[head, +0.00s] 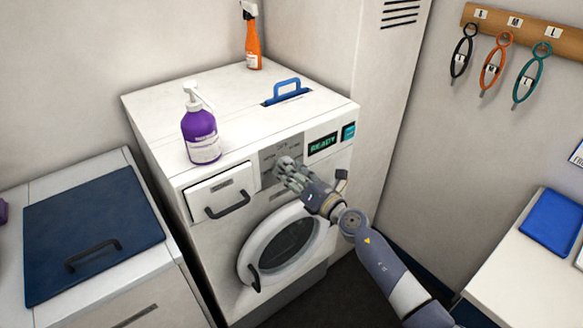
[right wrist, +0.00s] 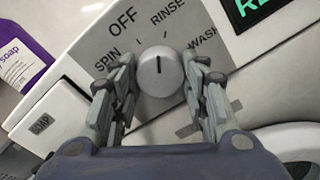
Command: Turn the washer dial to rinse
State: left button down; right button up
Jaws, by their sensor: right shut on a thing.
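The white washer (head: 240,225) stands against the back wall, its round door closed. Its dial (right wrist: 160,71) is a round white knob on a grey panel, labelled SPIN, OFF, RINSE and WASH. The dark pointer line on the knob points almost straight up in the right wrist view, between OFF and RINSE and nearer RINSE. My right gripper (right wrist: 160,80) is shut on the dial, one finger on each side; in the head view the gripper (head: 287,170) covers most of it. The display (head: 323,143) reads READY. My left gripper is not in view.
A purple soap bottle (head: 200,130) stands on the washer top, left of the dial. A blue handle (head: 286,90) and an orange spray bottle (head: 252,42) are further back. The soap drawer (head: 222,190) is left of the dial. A blue-lidded counter (head: 95,235) stands left.

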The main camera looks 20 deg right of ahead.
jog(key=shift+m+p, duration=0.4)
jog(key=shift+m, duration=0.7)
jog(key=o, duration=1.1)
jog(key=shift+s, duration=0.1)
jog(key=v, duration=1.2)
